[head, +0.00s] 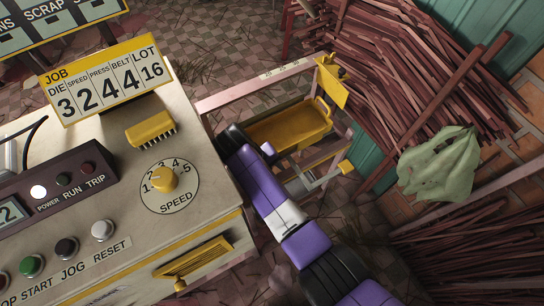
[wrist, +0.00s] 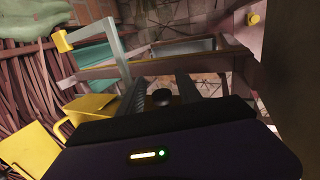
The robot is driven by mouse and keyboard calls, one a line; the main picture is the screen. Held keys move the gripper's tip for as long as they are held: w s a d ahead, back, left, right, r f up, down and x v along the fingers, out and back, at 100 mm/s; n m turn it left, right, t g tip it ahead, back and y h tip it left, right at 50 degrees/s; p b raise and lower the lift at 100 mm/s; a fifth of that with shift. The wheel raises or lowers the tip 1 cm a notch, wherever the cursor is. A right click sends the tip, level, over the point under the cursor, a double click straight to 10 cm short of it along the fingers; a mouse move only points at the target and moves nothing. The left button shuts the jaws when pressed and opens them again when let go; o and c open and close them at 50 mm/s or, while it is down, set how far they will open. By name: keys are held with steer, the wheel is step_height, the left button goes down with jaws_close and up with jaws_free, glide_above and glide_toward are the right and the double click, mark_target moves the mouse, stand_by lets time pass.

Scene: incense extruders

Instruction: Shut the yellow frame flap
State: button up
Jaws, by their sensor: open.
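The yellow flap (head: 332,82) is at the far upper corner of the wooden frame (head: 262,84). It stands out at an angle from the rail, beside the stacked sticks. In the wrist view, a yellow plate (wrist: 30,150) that looks like this flap is at the lower left, partly cut off. My gripper (wrist: 161,90) is open, with its two dark fingers apart and pointing toward the frame rails. It is to the right of the flap in that view and not touching it. A dark round knob shows between the fingers. In the head view the fingertips cannot be made out.
A yellow tray (head: 290,125) sits inside the frame. A grey bar with a yellow end (head: 346,167) sticks out on the frame's near right side. The control machine (head: 125,185) stands at left. Bundled sticks (head: 420,75) and a green cloth (head: 437,165) crowd the right.

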step_height(320, 180, up, 19)
steer(key=p, duration=0.4)
steer(key=shift+r+p, duration=0.2)
steer(key=shift+p, duration=0.1)
